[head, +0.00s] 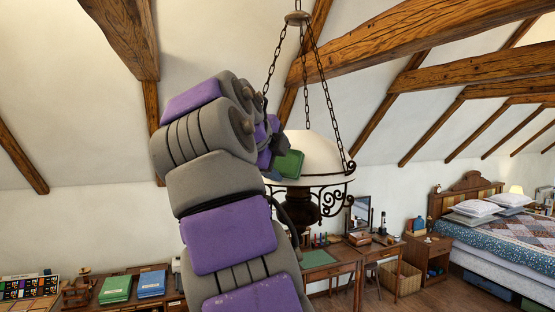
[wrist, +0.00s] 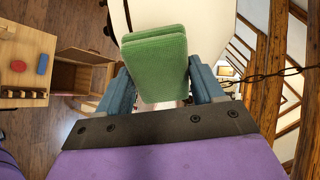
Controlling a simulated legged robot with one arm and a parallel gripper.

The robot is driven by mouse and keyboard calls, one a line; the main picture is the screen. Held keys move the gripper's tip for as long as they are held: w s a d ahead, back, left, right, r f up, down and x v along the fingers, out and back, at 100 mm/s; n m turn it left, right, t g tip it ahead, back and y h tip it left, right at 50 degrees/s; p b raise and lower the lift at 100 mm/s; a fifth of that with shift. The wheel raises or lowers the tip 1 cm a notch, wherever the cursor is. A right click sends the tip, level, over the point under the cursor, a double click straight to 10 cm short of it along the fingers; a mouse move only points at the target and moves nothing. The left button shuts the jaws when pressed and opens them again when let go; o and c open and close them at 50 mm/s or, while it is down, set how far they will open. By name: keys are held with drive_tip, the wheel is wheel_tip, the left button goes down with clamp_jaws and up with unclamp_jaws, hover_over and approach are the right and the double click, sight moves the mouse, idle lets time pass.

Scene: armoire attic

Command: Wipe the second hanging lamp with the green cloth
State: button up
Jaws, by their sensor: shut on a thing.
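The hanging lamp (head: 318,152) hangs on chains from the ceiling, with a cream shade and dark scrolled ironwork beneath. My gripper (head: 271,160) is at the left side of the shade, partly hidden behind my own arm. It is shut on the folded green cloth (head: 290,163). In the wrist view the green cloth (wrist: 155,62) sits between the two blue fingers of my gripper (wrist: 158,90), with the pale lamp shade (wrist: 190,15) right behind it. The cloth overlaps the shade in both views; I cannot tell whether they touch.
Lamp chains (head: 325,85) run up beside my arm, and wooden beams (head: 420,35) cross above. Below stand a desk (head: 330,268), a bedside cabinet (head: 428,256) and a bed (head: 500,245). Folded green cloths (head: 115,289) and blue cloths (head: 152,284) lie on a table at lower left.

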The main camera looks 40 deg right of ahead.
drive_tip(key=shift+w+d+f, duration=0.1)
drive_tip(key=shift+w+f, duration=0.15)
drive_tip(key=shift+w, duration=0.15)
drive_tip(key=shift+s+d, duration=0.1)
drive_tip(key=shift+s, duration=0.05)
idle(0.4)
